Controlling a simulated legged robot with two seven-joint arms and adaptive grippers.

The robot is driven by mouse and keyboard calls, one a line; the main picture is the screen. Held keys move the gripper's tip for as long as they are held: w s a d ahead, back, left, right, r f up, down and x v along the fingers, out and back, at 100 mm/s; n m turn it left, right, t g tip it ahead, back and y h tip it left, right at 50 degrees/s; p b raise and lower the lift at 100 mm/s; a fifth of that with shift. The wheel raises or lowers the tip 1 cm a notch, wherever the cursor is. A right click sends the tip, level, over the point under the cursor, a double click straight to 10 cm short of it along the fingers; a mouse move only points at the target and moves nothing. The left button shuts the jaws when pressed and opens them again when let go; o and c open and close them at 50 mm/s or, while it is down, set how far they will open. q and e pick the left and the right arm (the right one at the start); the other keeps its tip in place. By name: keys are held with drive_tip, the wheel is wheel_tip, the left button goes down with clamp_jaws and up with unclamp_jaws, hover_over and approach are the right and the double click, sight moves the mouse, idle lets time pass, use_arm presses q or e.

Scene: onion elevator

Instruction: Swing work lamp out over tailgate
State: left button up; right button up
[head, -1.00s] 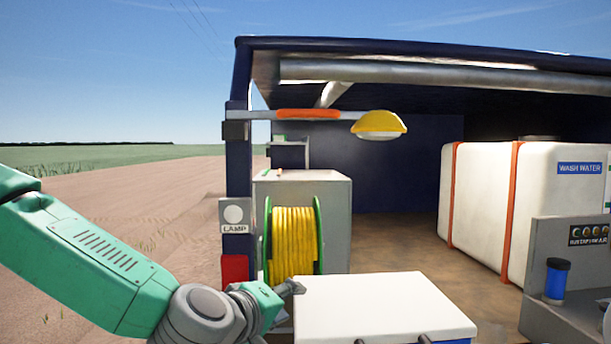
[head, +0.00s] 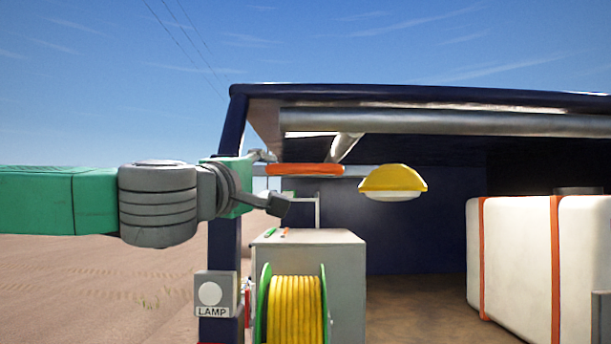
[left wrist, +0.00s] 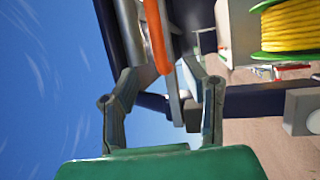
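The work lamp has a yellow domed head (head: 393,180) with a pale underside. It hangs at the right end of a grey swing arm (head: 354,171) with an orange grip sleeve (head: 305,170). The arm runs across the vehicle's opening from the left post. My left gripper (head: 272,181) is open at the sleeve's left end, one finger above the arm's height and one below. In the left wrist view, the orange sleeve (left wrist: 155,35) shows between the spread fingertips (left wrist: 160,72). Contact cannot be told. The pivot is hidden behind my gripper. My right gripper is out of view.
A LAMP switch box (head: 214,293) is on the dark blue post (head: 222,245). A yellow hose reel (head: 295,312) stands before a grey cabinet (head: 345,255). A white tank (head: 515,260) is at right. A silver tube (head: 440,122) runs under the roof.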

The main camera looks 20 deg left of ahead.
sight(308, 169)
use_arm(q)
drive_tip(key=d+p+x, duration=0.1)
drive_tip(key=x, duration=0.3)
drive_tip(key=p+x, duration=0.1)
drive_tip(key=x, duration=0.2)
drive_tip(key=d+p+x, duration=0.1)
drive_tip(key=x, duration=0.3)
drive_tip(key=shift+w+d+r+p, duration=0.1)
drive_tip(key=shift+d+r+p, duration=0.1)
drive_tip(key=shift+d+p, duration=0.15)
drive_tip(key=shift+w+a+r, duration=0.1)
drive_tip(key=shift+w+a, duration=0.3)
drive_tip(key=shift+a, duration=0.05)
drive_tip(key=shift+w+a, duration=0.25)
drive_tip(key=shift+a, duration=0.45)
drive_tip(key=shift+d, duration=0.35)
drive_tip(key=c, duration=0.6)
drive_tip(key=shift+s+d, duration=0.1)
drive_tip(key=shift+d, duration=0.2)
clamp_jaws()
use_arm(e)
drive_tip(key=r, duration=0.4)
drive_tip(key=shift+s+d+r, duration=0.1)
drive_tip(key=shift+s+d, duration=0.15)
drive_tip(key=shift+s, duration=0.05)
